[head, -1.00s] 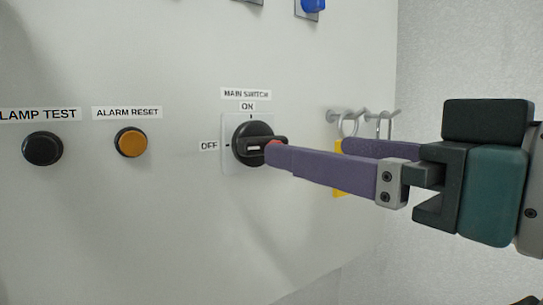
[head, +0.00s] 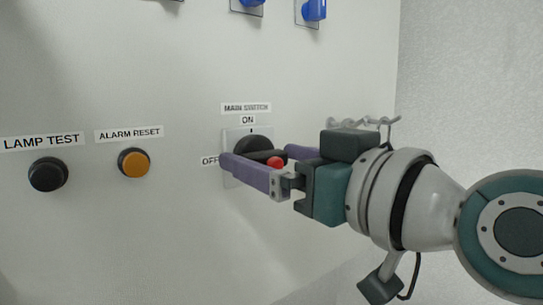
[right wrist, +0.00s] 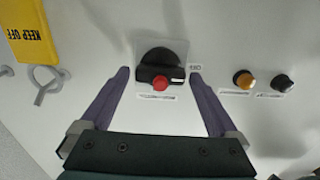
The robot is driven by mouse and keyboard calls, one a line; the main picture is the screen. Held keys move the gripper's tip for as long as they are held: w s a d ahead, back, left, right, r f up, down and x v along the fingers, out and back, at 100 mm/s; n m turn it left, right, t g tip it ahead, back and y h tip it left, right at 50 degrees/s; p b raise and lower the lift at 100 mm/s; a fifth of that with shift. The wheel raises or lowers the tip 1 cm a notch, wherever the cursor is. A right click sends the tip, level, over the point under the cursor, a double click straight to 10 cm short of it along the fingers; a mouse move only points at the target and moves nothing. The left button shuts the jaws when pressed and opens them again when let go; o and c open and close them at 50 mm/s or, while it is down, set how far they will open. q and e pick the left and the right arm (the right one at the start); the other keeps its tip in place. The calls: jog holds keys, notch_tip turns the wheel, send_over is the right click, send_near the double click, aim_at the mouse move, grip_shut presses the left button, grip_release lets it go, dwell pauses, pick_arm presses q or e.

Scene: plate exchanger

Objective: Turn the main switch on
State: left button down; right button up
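The main switch (head: 253,146) is a black rotary knob on a pale square plate, with a red spot on its bar-shaped handle. The handle lies level, its white mark toward the OFF label (head: 209,161); the ON label (head: 248,120) is above. The knob also shows in the right wrist view (right wrist: 160,57). My right gripper (head: 258,156) is open, with one purple finger on each side of the handle. In the right wrist view the gripper (right wrist: 159,75) has gaps between both fingers and the handle. My left gripper is not in view.
An orange alarm reset button (head: 134,162) and a black lamp test button (head: 48,174) sit left of the switch. Blue switches (head: 314,9) are above. Hooks (head: 362,122) stick out at right, and a yellow KEEP OFF tag (right wrist: 33,37) hangs nearby.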

jog(key=c, duration=1.2)
jog(key=shift+m, duration=0.3)
jog(key=shift+m+p, duration=0.35)
jog(key=shift+m, duration=0.25)
jog(key=m+p, duration=0.1)
jog(key=m, duration=0.1)
jog(key=shift+d+m, duration=0.1)
jog(key=shift+m, duration=0.2)
jog(key=m+p, duration=0.1)
jog(key=m, duration=0.3)
jog(key=shift+w+d+m, duration=0.1)
jog(key=shift+m, duration=0.2)
jog(key=m+p, duration=0.1)
jog(key=m, duration=0.3)
jog(key=shift+f, duration=0.1)
jog(key=shift+f+m+p, duration=0.15)
jog(key=shift+m+p, duration=0.5)
jog(key=shift+m, duration=1.75)
